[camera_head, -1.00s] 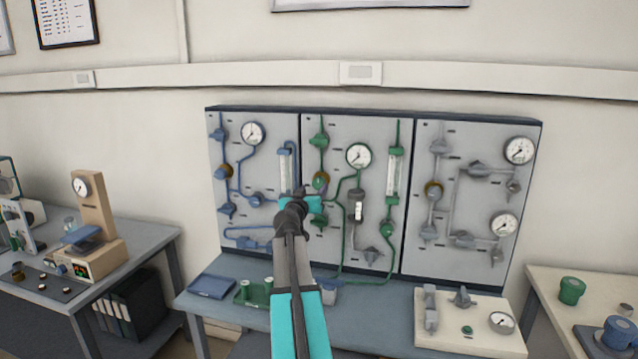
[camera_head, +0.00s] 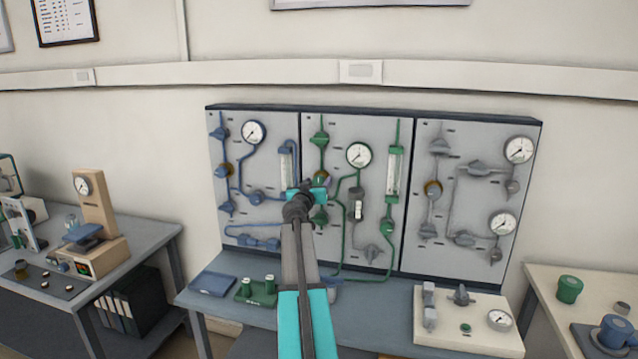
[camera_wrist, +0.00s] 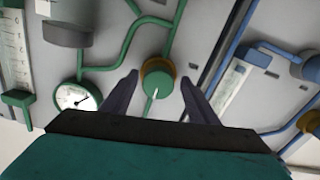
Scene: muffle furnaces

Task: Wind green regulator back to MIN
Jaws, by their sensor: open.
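The green regulator is a round green knob with a brass-coloured collar on the middle panel. In the wrist view the green regulator (camera_wrist: 158,84) sits between my two dark fingers, and a white mark on it points toward the bottom of the picture. My gripper (camera_wrist: 160,76) is open with one finger on each side of the knob; I cannot tell whether they touch it. In the head view my gripper (camera_head: 308,190) is in front of the middle panel's left part and mostly hides the regulator. MIN markings cannot be read.
A white dial gauge (camera_head: 359,154) and green pipes are close by on the middle panel. The blue-piped panel (camera_head: 270,180) adjoins on the left, the grey-piped panel (camera_head: 480,215) on the right.

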